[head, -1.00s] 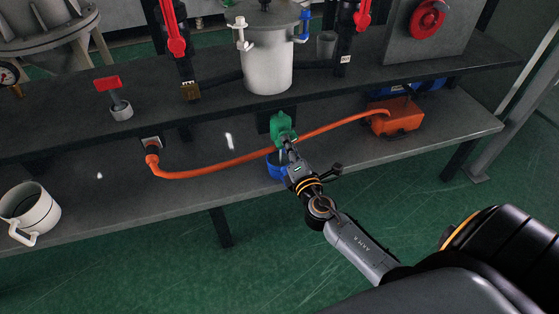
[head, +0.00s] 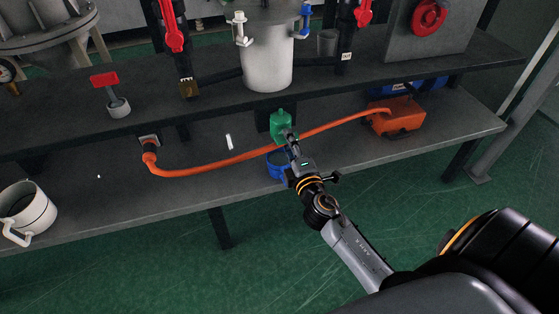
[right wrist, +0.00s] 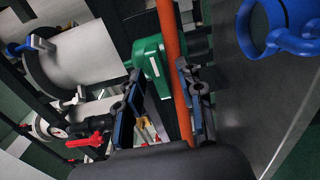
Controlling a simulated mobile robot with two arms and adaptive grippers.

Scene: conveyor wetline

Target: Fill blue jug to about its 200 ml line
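The blue jug (head: 276,164) stands on the lower shelf below a green block-shaped fitting (head: 280,122), partly hidden by my right arm; its level and marks cannot be seen. In the right wrist view the jug's rim and handle (right wrist: 281,42) show at the top right, apart from the gripper. My right gripper (head: 289,135) is by the green fitting, above the jug. In the right wrist view (right wrist: 160,82) its two fingers are apart with nothing held, and the green fitting (right wrist: 148,58) lies just beyond the fingertips. My left gripper is out of view.
A white jug (head: 27,211) stands at the shelf's left. Above are a white tank (head: 267,67), red-handled valves (head: 171,27) and a red handwheel (head: 428,17).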

